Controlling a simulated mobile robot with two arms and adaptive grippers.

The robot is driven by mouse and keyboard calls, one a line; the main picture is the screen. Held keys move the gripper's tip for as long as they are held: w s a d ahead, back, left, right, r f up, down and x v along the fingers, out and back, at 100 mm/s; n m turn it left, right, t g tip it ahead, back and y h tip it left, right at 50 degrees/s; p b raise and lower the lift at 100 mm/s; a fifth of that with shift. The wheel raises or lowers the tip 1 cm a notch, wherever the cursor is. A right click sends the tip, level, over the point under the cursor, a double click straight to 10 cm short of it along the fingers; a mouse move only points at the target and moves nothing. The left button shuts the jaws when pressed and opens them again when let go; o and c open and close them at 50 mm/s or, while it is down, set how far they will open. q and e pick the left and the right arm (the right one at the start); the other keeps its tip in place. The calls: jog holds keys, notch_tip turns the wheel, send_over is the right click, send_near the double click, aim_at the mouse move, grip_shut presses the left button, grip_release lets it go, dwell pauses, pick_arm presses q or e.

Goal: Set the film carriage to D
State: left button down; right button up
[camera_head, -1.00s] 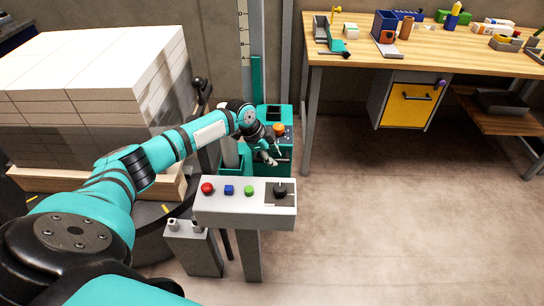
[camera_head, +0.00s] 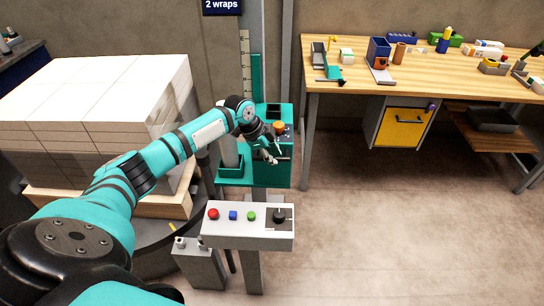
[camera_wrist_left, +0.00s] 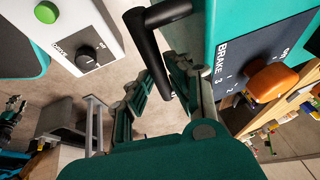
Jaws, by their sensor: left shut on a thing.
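The teal film carriage (camera_head: 270,172) sits on the upright mast, with a pale film roll (camera_head: 229,148) on its left side. A scale (camera_head: 246,65) runs up the mast; its letters are too small to read here. My left gripper (camera_head: 272,157) is at the carriage's front, below the orange brake knob (camera_head: 279,127). In the left wrist view my left gripper (camera_wrist_left: 168,75) is shut on the black handle (camera_wrist_left: 150,45) of the carriage. The brake knob (camera_wrist_left: 272,80) shows there beside the BRAKE lettering. My right gripper is not in view.
A control panel (camera_head: 225,235) with red, blue and green buttons and a black dial stands in front of the carriage. A pallet stack of white reams (camera_head: 90,90) is at left. A wooden workbench (camera_head: 430,80) stands back right. Floor at right is clear.

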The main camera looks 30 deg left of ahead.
pick_arm(q)
jog(key=shift+r, duration=0.45)
jog(key=c, duration=1.5)
grip_release()
jog(key=shift+f, duration=0.15)
jog(key=v, duration=1.2)
